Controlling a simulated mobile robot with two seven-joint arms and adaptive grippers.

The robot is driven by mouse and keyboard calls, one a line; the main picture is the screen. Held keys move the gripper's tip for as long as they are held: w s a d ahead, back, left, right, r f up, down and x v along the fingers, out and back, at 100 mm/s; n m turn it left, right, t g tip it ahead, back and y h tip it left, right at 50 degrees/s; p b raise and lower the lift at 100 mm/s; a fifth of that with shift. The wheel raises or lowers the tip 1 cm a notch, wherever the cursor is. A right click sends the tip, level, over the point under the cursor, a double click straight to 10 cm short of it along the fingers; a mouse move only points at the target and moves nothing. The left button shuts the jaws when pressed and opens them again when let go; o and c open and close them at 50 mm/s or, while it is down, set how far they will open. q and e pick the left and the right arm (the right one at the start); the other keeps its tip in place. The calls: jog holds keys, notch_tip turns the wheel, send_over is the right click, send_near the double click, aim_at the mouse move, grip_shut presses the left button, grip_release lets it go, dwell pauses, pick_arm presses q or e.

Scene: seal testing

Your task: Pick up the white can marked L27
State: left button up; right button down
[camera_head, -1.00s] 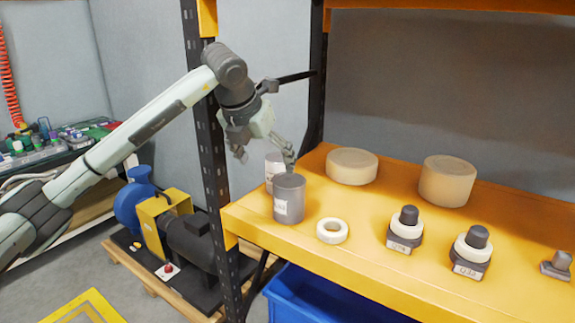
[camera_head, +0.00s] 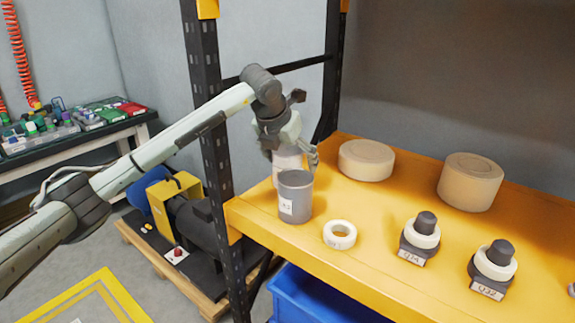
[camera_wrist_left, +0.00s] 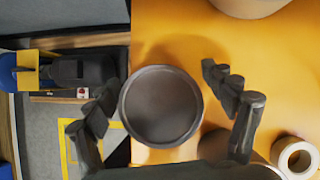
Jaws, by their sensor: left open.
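A white can (camera_head: 287,165) stands at the left end of the orange shelf, behind a grey can (camera_head: 296,205) with a white label. The grey can hides its lower part and my gripper its top; no L27 marking is readable. My left gripper (camera_head: 290,151) is open and points down at the white can, one finger showing at its right side. In the left wrist view the open fingers of my left gripper (camera_wrist_left: 172,112) lie either side of a dark round can top (camera_wrist_left: 160,105); which can this is, I cannot tell. My right gripper is not in view.
A white ring (camera_head: 339,235) lies right of the grey can. Two tan round blocks (camera_head: 366,160) stand behind. Dark-knobbed parts (camera_head: 420,238) stand further right. A black rack post (camera_head: 213,130) rises at the left, and a blue bin (camera_head: 320,299) sits below the shelf.

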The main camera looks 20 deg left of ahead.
pick_arm(q)
jog(key=shift+f, duration=0.1)
jog(key=shift+c, duration=0.2)
jog(key=shift+w, duration=0.1)
jog(key=c, duration=1.5)
